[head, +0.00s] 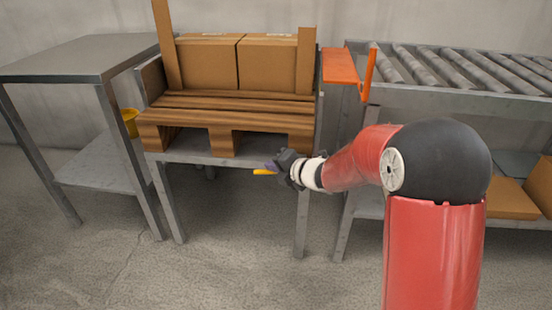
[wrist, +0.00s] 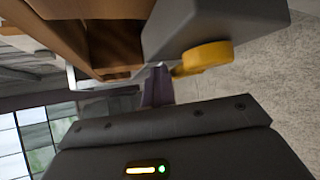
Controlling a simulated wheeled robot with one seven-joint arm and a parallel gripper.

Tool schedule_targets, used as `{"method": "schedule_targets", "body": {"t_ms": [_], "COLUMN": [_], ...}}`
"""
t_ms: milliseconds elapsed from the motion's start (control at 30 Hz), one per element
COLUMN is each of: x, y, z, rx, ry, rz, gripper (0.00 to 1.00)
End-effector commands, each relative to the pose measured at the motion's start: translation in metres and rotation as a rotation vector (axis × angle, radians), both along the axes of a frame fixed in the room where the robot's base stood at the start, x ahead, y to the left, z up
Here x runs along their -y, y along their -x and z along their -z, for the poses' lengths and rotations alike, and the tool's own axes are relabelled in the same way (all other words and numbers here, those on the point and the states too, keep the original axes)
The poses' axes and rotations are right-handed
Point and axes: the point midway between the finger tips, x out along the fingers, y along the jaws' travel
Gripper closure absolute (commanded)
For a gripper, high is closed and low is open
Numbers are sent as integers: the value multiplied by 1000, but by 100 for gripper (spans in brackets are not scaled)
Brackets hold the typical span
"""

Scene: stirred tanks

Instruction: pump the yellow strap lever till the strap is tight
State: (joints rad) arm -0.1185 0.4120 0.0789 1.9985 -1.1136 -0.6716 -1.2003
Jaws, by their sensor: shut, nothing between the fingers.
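The yellow lever (head: 264,172) shows as a small yellow piece at the front edge of the pallet stand, beside my gripper. In the wrist view the yellow lever (wrist: 205,58) is a rounded piece against a grey block (wrist: 215,22). My gripper (head: 271,166) is shut and empty, its purple fingers close together. In the wrist view the fingers (wrist: 157,85) point up at the near end of the lever; whether they touch it I cannot tell. I cannot make out the strap in either view.
Two cartons (head: 208,63) stand on a wooden pallet (head: 230,108) between upright boards, on a grey stand (head: 186,153). A metal table (head: 80,57) is at left, a roller conveyor (head: 460,70) at right. An orange bracket (head: 340,67) sits between stand and conveyor. The floor in front is clear.

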Motion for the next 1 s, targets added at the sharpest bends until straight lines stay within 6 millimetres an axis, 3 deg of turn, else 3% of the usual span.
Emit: {"method": "schedule_targets", "body": {"t_ms": [1000], "x": [33], "y": [1], "z": [-52], "rx": [-1], "ry": [3], "rz": [4], "gripper": [100]}}
